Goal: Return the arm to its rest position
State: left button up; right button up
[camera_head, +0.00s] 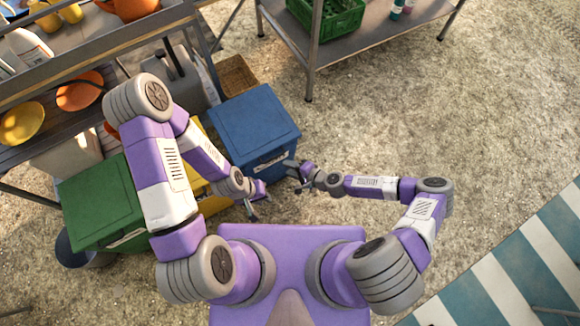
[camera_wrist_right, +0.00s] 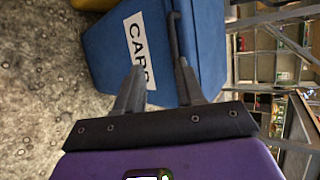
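My left arm comes in from the left in the head view and bends down over the green and yellow bins. Its gripper (camera_head: 257,205) is above the ground just below the blue bin; its fingers are too small to tell open from shut. My right arm reaches out to the right and folds back toward the middle. Its gripper (camera_head: 293,176) is by the lower right corner of the blue bin (camera_head: 255,122). In the right wrist view, the right gripper (camera_wrist_right: 158,82) has its two fingers apart with nothing between them. The blue bin (camera_wrist_right: 102,55) with a white label is beyond them.
A green bin (camera_head: 95,200) and a yellow bin (camera_head: 213,190) stand beside the blue one. A shelf rack (camera_head: 60,132) with orange and yellow bowls is at the left. A table (camera_head: 375,25) with a green crate (camera_head: 330,15) is at the top.

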jog(key=shift+r, duration=0.1)
jog(key=s+d+r+n+g+h+p, duration=0.2)
jog(key=s+d+r+n+g+p, duration=0.1)
jog(key=s+d+r, duration=0.2)
jog(key=s+d+r+n+g+h+p, duration=0.2)
jog(key=s+d+r+n+h+p, duration=0.1)
jog(key=s+r, duration=0.6)
jog(key=shift+d+r+n+g+h+p, duration=0.3)
jog(key=shift+d+r+n+g+p, duration=0.15)
jog(key=shift+d+r, duration=0.45)
jog(key=shift+d+f, duration=0.1)
jog(key=shift+f, duration=0.05)
